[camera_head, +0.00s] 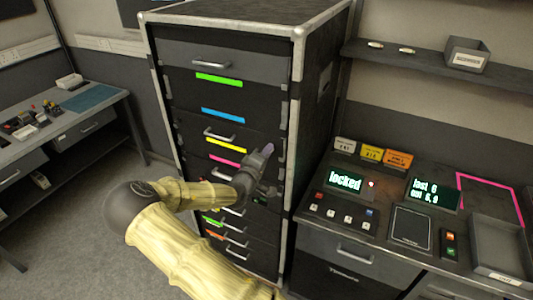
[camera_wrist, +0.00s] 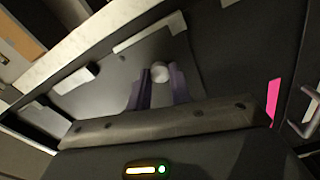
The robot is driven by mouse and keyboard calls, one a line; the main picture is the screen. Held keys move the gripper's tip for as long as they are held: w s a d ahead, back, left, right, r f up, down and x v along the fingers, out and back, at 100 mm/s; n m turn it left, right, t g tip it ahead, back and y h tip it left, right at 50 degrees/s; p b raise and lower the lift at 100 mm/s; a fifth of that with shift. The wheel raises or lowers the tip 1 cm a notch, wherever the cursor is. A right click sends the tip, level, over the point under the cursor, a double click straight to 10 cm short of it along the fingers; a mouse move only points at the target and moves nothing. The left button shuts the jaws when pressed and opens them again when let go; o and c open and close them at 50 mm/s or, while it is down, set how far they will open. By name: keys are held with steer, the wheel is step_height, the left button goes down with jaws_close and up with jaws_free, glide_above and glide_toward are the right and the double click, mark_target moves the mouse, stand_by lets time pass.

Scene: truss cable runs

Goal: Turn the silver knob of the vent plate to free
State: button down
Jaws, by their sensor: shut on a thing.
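The silver knob (camera_wrist: 160,71) shows in the wrist view as a small round pale cap. It stands on the dark vent plate (camera_wrist: 115,75). The two purple fingers of my gripper (camera_wrist: 160,88) are closed on the knob, one on each side. In the head view my gripper (camera_head: 267,149) is at the right part of the tall black cabinet's front. My gripper and arm hide the knob there, and I cannot make out the plate. I cannot read which way the knob is turned.
The tall cabinet (camera_head: 297,75) has silver edges and several drawers with coloured strips and handles. To its right, a console has a screen reading "locked" (camera_head: 345,181), buttons and a grey tray (camera_head: 500,262). A workbench (camera_head: 75,110) stands at the left, with open floor between.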

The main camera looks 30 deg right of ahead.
steer(key=c, duration=1.3)
jaws_free()
steer(key=shift+o, duration=0.2)
steer(key=b+v, duration=0.4)
steer(key=v, duration=1.3)
steer(key=shift+s+a+f, duration=0.1)
steer(key=shift+s+f, duration=0.05)
steer(key=shift+f, duration=0.05)
